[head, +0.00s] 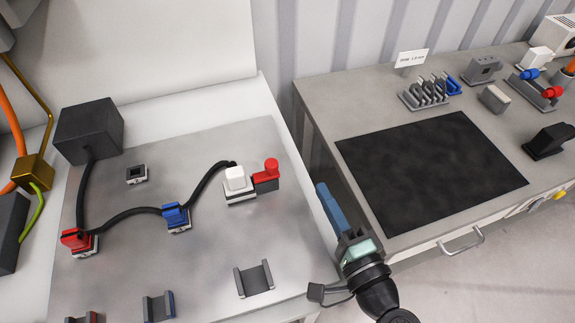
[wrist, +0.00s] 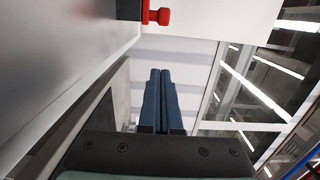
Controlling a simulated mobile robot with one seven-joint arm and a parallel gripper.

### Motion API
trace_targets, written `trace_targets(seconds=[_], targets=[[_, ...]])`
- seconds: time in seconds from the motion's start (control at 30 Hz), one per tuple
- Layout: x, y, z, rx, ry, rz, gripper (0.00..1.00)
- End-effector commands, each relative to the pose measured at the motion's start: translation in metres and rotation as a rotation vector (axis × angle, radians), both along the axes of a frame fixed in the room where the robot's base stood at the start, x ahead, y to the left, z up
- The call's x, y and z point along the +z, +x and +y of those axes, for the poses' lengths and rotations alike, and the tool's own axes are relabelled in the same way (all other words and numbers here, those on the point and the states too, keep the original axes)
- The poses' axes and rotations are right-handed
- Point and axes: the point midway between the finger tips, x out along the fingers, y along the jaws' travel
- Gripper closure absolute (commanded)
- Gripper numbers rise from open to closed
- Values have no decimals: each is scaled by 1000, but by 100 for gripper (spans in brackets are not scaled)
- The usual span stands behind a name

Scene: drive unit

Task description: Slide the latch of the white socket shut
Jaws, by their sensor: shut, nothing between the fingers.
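The white socket (head: 240,197) sits on the grey plate with a white plug (head: 235,179) in it. A black cable runs from its back to the left. Its red latch (head: 266,181), with a round knob on top, sits on the right side of the socket, beside the white plug and not over it. In the wrist view a red latch knob (wrist: 157,16) shows at the top edge; the socket is mostly out of that view. My gripper (head: 322,188) is to the right of the latch, apart from it, with its blue fingers together and empty; they also show in the wrist view (wrist: 160,74).
A blue socket (head: 178,217) and a red one (head: 78,240) stand on the plate (head: 215,265), joined by cable. A small empty socket (head: 136,175) and grey holders (head: 254,279) are nearby. A bench with a black mat (head: 430,170) stands right, across a gap.

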Motion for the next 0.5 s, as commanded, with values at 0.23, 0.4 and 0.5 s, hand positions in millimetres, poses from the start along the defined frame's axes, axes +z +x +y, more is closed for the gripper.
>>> trace_targets(seconds=[0.23, 0.4, 0.5], targets=[[1, 12, 5, 1, -2, -2, 100], [3, 41, 16, 4, -2, -3, 100], [3, 60, 24, 4, -4, -3, 100]])
